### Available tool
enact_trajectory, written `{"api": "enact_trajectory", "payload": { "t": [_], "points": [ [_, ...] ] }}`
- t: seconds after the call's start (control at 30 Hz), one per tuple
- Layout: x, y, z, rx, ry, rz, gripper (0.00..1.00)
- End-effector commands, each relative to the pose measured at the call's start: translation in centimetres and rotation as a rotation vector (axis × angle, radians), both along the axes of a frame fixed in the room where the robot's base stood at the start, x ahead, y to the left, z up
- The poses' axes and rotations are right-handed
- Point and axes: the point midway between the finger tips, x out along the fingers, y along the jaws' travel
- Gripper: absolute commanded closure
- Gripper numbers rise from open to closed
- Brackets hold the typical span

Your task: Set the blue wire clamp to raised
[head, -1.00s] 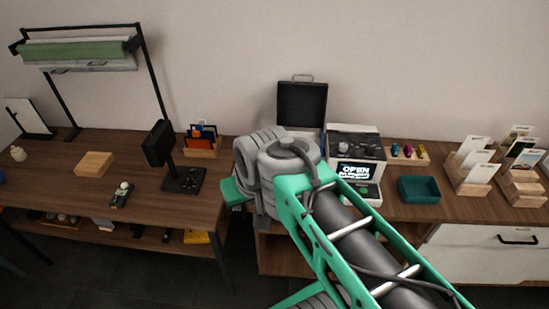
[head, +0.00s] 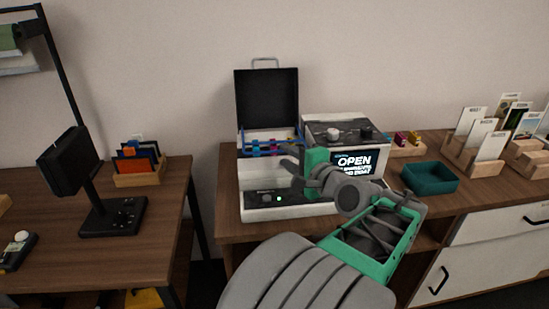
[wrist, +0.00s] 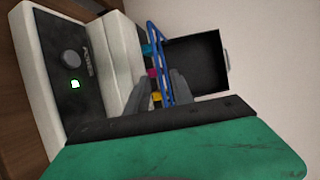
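The blue wire clamp (wrist: 160,50) is a thin bent wire frame on the white device (head: 262,208). In the head view the clamp (head: 243,136) shows in front of the black open lid (head: 266,100), partly hidden by my gripper. In the wrist view it runs past teal, magenta and yellow pieces. My gripper (head: 288,159) is at the clamp's right end. In the wrist view its two grey fingers (wrist: 164,90) stand apart, with a gap between them close to the wire. I cannot tell whether they touch it.
A grey box with an "OPEN" screen (head: 355,163) stands right of the device. A teal tray (head: 430,178) and card holders (head: 480,150) are further right. A black stand (head: 112,215) and a wooden card holder (head: 139,178) are on the left table.

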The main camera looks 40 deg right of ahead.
Motion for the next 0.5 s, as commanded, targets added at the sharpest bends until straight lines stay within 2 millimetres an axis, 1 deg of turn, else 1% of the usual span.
{"api": "enact_trajectory", "payload": {
  "t": [0.03, 0.1, 0.2, 0.3, 0.5],
  "points": [
    [1.2, 0.0, -0.4, 0.001, 0.001, 0.007, 0.72],
    [2.5, -0.3, -0.6, 0.001, 0.002, 0.007, 0.72],
    [4.0, -0.6, -0.9, 0.0, 0.003, 0.005, 0.72],
    [4.7, -0.8, -1.0, -0.002, 0.003, 0.004, 0.72],
    [4.9, -0.8, -1.0, -0.002, 0.003, 0.003, 0.72]
  ]
}}
